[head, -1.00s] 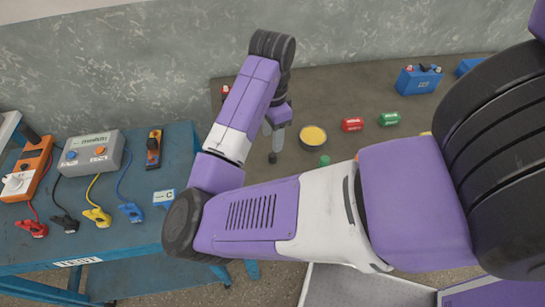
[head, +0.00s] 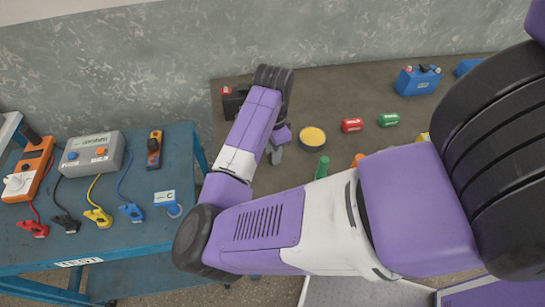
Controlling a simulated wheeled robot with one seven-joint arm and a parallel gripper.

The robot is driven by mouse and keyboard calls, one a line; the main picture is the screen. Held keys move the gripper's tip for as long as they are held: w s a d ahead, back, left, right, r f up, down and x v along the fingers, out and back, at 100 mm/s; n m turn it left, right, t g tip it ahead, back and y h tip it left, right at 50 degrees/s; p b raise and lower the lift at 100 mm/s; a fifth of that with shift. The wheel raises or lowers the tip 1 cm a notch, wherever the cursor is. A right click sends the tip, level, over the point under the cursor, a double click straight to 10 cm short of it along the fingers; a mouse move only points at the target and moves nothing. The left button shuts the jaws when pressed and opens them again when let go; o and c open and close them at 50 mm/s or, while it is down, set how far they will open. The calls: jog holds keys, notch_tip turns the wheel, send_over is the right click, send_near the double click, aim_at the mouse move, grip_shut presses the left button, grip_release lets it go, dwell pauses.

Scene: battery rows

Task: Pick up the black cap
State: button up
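My gripper (head: 275,153) points down over the brown table (head: 340,95), to the left of a round dish with yellow contents. Its grey fingers are small and partly covered by my wrist, so I cannot tell whether they are open or shut. I cannot make out the black cap now; the spot just below the fingers is hidden behind the fingers and my arm.
Close right of my gripper are the yellow dish (head: 312,138) and an upright green cylinder (head: 321,168). Red (head: 352,125) and green (head: 388,119) cells lie farther right. A blue battery (head: 418,81) stands behind them; a black battery (head: 233,103) stands behind my forearm. A blue bench (head: 130,235) is left.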

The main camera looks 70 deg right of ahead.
grip_shut()
